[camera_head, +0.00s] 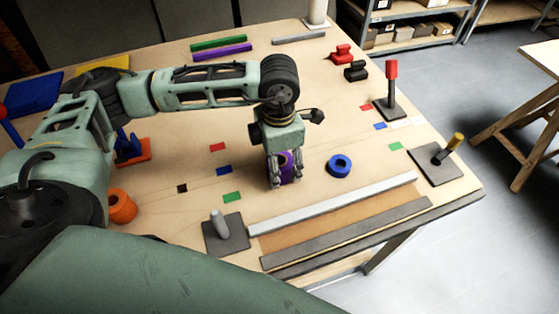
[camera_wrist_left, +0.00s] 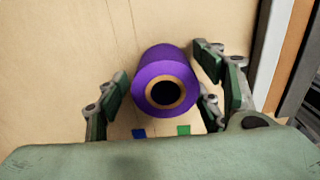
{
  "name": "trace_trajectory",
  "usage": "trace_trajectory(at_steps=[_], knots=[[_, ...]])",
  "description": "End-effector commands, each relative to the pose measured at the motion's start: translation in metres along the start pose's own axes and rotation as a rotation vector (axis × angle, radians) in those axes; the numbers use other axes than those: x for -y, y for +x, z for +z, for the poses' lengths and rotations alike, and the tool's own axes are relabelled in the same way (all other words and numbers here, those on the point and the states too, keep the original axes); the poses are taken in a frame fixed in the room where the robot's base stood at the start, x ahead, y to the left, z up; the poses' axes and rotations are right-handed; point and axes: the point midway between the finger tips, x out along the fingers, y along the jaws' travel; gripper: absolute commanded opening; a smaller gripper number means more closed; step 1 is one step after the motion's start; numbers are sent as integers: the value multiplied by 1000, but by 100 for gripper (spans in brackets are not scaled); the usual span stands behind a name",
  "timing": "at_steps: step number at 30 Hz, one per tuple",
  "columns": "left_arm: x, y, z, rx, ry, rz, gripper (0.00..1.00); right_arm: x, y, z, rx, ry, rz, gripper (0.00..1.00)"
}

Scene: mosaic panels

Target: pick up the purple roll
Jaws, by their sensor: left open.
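The purple roll (camera_wrist_left: 165,78) stands on the wooden table, with a tan core and a dark hole facing the left wrist camera. In the head view the roll (camera_head: 288,174) shows only in part, behind the fingers of my left gripper (camera_head: 284,178). The left gripper points down over the roll. In the left wrist view its fingers (camera_wrist_left: 164,85) are open on either side of the roll, with visible gaps. My right gripper is not in view.
A blue roll (camera_head: 339,166) stands close to the right of my left gripper. An orange roll (camera_head: 122,206) is at the left. A plate with a grey peg (camera_head: 220,226) and a light grey bar (camera_head: 335,203) lie in front. Small coloured squares mark the table.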

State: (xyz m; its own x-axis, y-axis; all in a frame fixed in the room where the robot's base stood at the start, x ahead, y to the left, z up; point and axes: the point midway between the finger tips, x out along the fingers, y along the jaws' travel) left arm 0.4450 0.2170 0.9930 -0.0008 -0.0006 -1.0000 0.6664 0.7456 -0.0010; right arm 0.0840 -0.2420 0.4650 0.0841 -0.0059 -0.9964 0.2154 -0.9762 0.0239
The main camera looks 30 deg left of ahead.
Motion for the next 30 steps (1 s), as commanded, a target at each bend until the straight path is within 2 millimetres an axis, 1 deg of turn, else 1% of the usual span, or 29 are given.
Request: trace_trajectory(at_steps=[1,4,9,11,18,26,30], knots=[[1,4,-1,-3,1,-2,61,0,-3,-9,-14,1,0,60],[0,8,0,0,1,-1,61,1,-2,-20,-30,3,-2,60],[0,8,0,0,1,0,61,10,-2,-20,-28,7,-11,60],[0,8,0,0,1,0,57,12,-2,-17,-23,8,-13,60],[0,8,0,0,1,0,36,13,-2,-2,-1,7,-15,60],[0,8,0,0,1,0,13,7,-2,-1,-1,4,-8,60],[0,8,0,1,1,0,13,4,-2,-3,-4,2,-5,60]])
